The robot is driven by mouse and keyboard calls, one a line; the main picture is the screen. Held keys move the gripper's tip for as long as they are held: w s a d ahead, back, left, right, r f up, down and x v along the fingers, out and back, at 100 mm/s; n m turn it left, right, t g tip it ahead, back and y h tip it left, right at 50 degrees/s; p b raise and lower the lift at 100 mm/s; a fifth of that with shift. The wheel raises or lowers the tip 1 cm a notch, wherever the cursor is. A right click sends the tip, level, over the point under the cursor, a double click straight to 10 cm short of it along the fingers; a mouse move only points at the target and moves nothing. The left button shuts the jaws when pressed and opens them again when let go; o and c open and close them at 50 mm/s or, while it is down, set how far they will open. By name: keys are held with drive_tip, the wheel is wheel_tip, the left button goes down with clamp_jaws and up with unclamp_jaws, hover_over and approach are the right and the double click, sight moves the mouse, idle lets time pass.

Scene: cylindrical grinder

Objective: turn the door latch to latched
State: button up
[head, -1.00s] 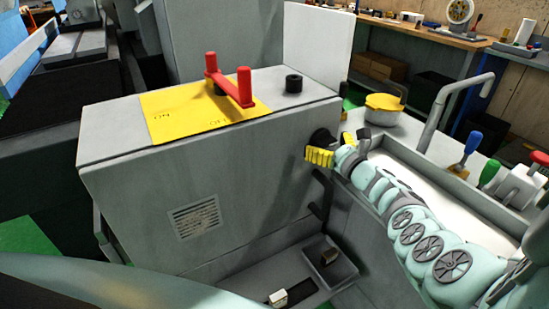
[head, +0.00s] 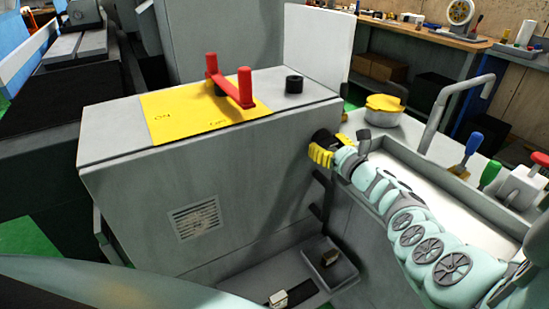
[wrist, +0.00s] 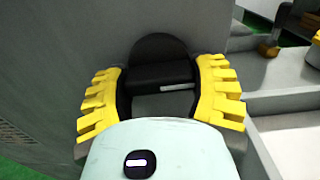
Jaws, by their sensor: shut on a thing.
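The door latch (wrist: 160,50) is a black round knob with a bar across it on the grey cabinet's side wall. In the wrist view it sits between the two yellow fingers of my gripper (wrist: 162,88), which is shut on its bar. A short white mark shows on the bar. In the head view the latch (head: 322,138) is partly hidden behind my gripper (head: 330,152), at the upper right of the cabinet (head: 150,190).
A red handle (head: 228,85) stands on a yellow plate (head: 175,118) atop the cabinet. A grey tray (head: 440,175) with a bent pipe (head: 450,105) lies right of my arm. An open bin (head: 343,272) sits below. A blue-handled tool (head: 472,146) stands at the right.

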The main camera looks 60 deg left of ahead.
drive_tip(key=n+b, duration=0.2)
drive_tip(key=n, duration=0.2)
drive_tip(key=shift+w+f, duration=0.1)
drive_tip(key=shift+f, duration=0.05)
drive_tip(key=n+b, duration=0.3)
drive_tip(key=n, duration=0.1)
drive_tip(key=shift+n, duration=0.3)
drive_tip(key=n+b, duration=0.3)
drive_tip(key=n, duration=0.1)
drive_tip(key=shift+n+b, duration=0.3)
drive_tip(key=shift+b, duration=0.1)
drive_tip(key=n+b, duration=0.3)
drive_tip(key=n, duration=0.1)
drive_tip(key=shift+r, duration=0.2)
drive_tip(key=shift+r+n+b, duration=0.1)
drive_tip(key=shift+n+b, duration=0.25)
drive_tip(key=shift+n, duration=0.05)
drive_tip(key=o, duration=1.2)
drive_tip(key=shift+w, duration=0.1)
